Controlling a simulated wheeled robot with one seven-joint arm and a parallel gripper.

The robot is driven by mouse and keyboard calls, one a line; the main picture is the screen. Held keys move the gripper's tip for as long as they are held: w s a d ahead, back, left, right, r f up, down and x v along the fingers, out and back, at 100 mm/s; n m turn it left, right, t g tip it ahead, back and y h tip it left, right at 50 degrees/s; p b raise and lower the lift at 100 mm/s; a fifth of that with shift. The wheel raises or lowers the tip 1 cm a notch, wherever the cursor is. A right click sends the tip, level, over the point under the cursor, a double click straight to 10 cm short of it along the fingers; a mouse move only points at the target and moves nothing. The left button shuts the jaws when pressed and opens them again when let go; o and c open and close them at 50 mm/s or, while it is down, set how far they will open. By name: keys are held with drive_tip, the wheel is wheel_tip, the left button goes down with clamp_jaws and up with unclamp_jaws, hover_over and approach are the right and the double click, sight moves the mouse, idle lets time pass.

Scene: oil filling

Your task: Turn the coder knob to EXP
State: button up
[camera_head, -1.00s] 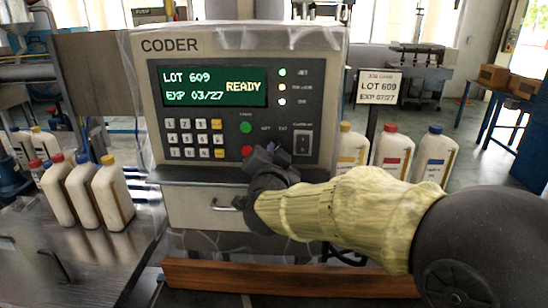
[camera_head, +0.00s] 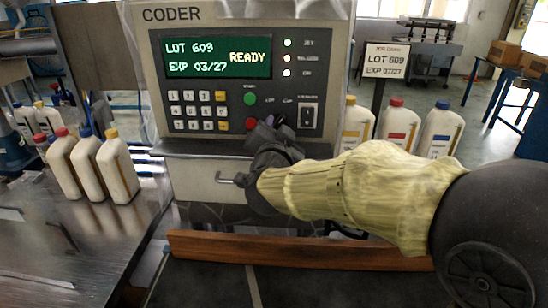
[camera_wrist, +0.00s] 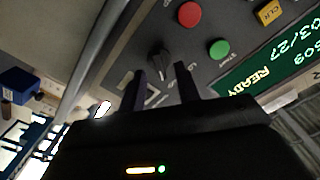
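The coder (camera_head: 220,75) is a grey box with a dark panel and a green display (camera_head: 218,58) reading LOT 609, EXP 03/27, READY. The black coder knob (camera_wrist: 159,61) shows in the wrist view beside the red button (camera_wrist: 190,14) and green button (camera_wrist: 220,48). My gripper (camera_wrist: 161,68) is open, its two dark fingers apart with the knob between and just beyond their tips. I cannot tell whether they touch it. In the head view my gripper (camera_head: 270,124) covers the knob at the panel's lower edge, right of the red button (camera_head: 251,123).
A sign (camera_head: 387,60) reading LOT 609, EXP 07/27 stands right of the coder. White bottles stand on both sides, the left ones (camera_head: 90,165) on a metal table (camera_head: 75,240). A drawer handle (camera_head: 230,180) and a wooden rail (camera_head: 290,250) lie below the panel.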

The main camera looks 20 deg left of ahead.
drive_tip(key=v, duration=1.5)
drive_tip(key=shift+s, duration=0.3)
drive_tip(key=shift+w+f, duration=0.1)
drive_tip(key=shift+f, duration=0.05)
drive_tip(key=w+d+f+n+g+h, duration=0.1)
drive_tip(key=w+d+f+n+g, duration=0.2)
drive_tip(key=d+f, duration=0.4)
drive_tip(key=w+d+f+n+g, duration=0.1)
drive_tip(key=w+d+f+g, duration=0.35)
drive_tip(key=f, duration=0.45)
drive_tip(key=s+d+f+g+h, duration=0.2)
drive_tip(key=s+d+f+g, duration=0.25)
drive_tip(key=d, duration=0.45)
drive_tip(key=s+d+f+g+h, duration=0.1)
drive_tip(key=s+d+f+g, duration=0.2)
drive_tip(key=s+d+f, duration=0.5)
wheel_tip(320, 180, up, 21)
drive_tip(key=w+d+p, duration=0.1)
drive_tip(key=p, duration=1.8)
drive_tip(key=shift+w+f, duration=0.2)
drive_tip(key=shift+w, duration=0.2)
